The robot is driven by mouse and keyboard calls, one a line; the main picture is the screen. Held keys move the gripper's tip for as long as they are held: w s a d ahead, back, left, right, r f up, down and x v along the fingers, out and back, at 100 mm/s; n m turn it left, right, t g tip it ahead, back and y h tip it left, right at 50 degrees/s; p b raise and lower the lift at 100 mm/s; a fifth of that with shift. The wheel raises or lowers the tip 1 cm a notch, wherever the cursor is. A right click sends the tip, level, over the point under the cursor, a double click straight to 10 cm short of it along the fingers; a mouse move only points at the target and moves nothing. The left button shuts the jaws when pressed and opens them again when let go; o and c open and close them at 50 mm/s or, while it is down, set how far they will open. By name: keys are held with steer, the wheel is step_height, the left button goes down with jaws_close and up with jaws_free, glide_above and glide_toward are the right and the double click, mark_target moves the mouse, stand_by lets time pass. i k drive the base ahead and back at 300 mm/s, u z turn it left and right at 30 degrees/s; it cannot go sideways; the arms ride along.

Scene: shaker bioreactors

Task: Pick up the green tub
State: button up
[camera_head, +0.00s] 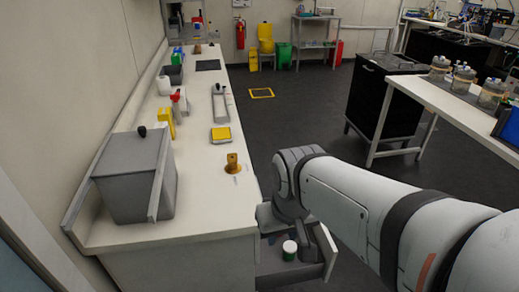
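A small green tub (289,252) with a white lid stands upright in an open drawer (318,262) at the front end of the white counter. My arm reaches in from the lower right and bends down at its wrist above the drawer's back left part. The end of my arm, where my gripper (271,226) is, points down just left of the tub. Its fingers cannot be made out, so I cannot tell whether they are open or shut. The tub appears apart from it.
The counter (215,195) carries a grey box (135,178), a brown holder (233,164), a yellow-topped block (220,135) and several bottles. A white table (440,100) with jars stands right, beside a black cabinet (380,95).

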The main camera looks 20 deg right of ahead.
mark_target(290, 248)
steer(key=u, duration=2.45)
steer(key=k, duration=2.45)
steer(key=z, duration=1.5)
steer(key=i, duration=1)
steer(key=z, duration=0.05)
